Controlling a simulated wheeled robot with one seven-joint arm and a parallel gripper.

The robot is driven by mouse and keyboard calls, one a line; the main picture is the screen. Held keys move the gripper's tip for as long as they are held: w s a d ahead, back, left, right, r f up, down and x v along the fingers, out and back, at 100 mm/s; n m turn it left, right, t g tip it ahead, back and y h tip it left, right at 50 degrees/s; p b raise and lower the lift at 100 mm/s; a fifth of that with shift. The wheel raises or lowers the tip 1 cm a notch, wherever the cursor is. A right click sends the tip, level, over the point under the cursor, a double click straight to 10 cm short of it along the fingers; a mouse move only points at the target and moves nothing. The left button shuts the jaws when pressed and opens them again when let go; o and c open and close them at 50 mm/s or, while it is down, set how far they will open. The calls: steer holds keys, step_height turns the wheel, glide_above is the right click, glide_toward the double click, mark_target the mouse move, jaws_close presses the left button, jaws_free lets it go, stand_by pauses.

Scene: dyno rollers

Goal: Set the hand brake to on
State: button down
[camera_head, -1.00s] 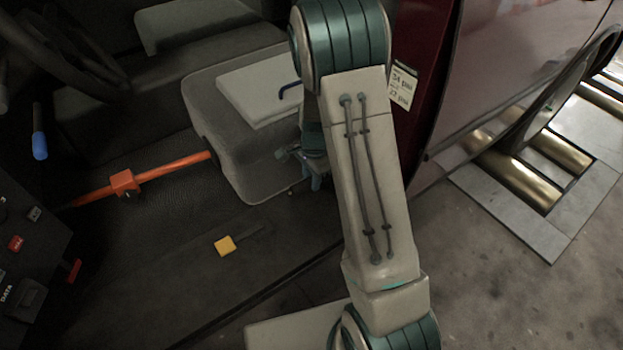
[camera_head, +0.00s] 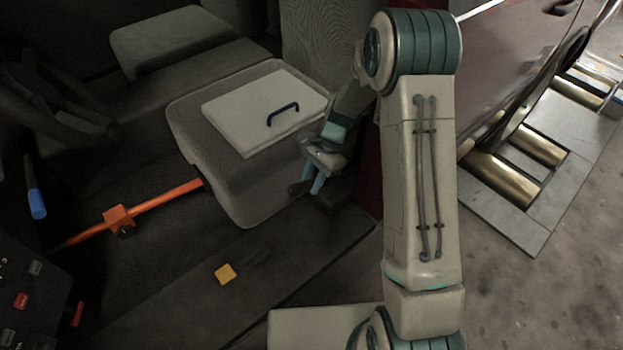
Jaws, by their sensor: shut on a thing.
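My gripper (camera_head: 316,182) is beside the right side of the seat, pointing down, with its blue fingers close together. It is shut on a short dark lever (camera_head: 298,188), which looks like the hand brake. The lever's rounded end sticks out to the left of the fingers. The rest of the lever is hidden behind the fingers or lost in the dark, so I cannot tell its angle or setting clearly.
An orange bar (camera_head: 165,200) runs to the seat. A yellow tab (camera_head: 225,273) lies on the sill. A blue-tipped stick (camera_head: 36,203) and steering wheel are left. Brass rollers (camera_head: 505,180) lie right.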

steer(key=shift+d, duration=0.25)
